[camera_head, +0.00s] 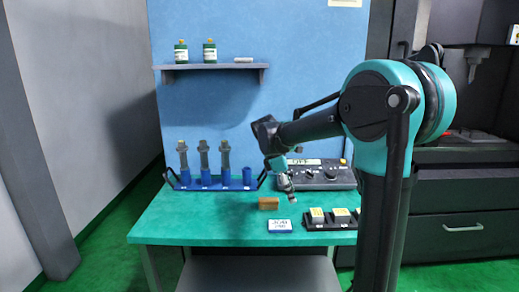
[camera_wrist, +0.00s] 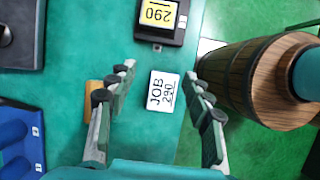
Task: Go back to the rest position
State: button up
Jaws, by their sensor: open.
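My gripper (camera_head: 284,182) hangs above the green table (camera_head: 180,225), in front of the grey control box. In the wrist view my gripper (camera_wrist: 158,74) has its two fingers spread wide, with nothing held between them. The white JOB 290 card (camera_wrist: 164,91) shows below, in the gap between the fingers. In the head view the card (camera_head: 280,226) lies flat near the table's front edge. A brown block (camera_head: 269,203) lies behind it; in the wrist view the block (camera_wrist: 93,95) is partly hidden by the left finger.
A blue rack (camera_head: 207,183) holds three upright tools and one empty holder. The control box (camera_head: 322,175) stands at the back. Bottles stand on the shelf (camera_head: 212,67). The table's front left is clear.

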jog(key=s+d+f+m+t+y, duration=0.2)
jog(key=s+d+f+m, duration=0.2)
jog(key=s+f+m, duration=0.4)
jog(key=s+d+f+m+t+y, duration=0.2)
jog(key=s+d+f+m, duration=0.2)
jog(key=s+f+m, duration=0.4)
jog(key=s+m, duration=0.1)
jog(key=s, duration=0.3)
jog(key=shift+s+f, duration=0.2)
jog(key=shift+s, duration=0.15)
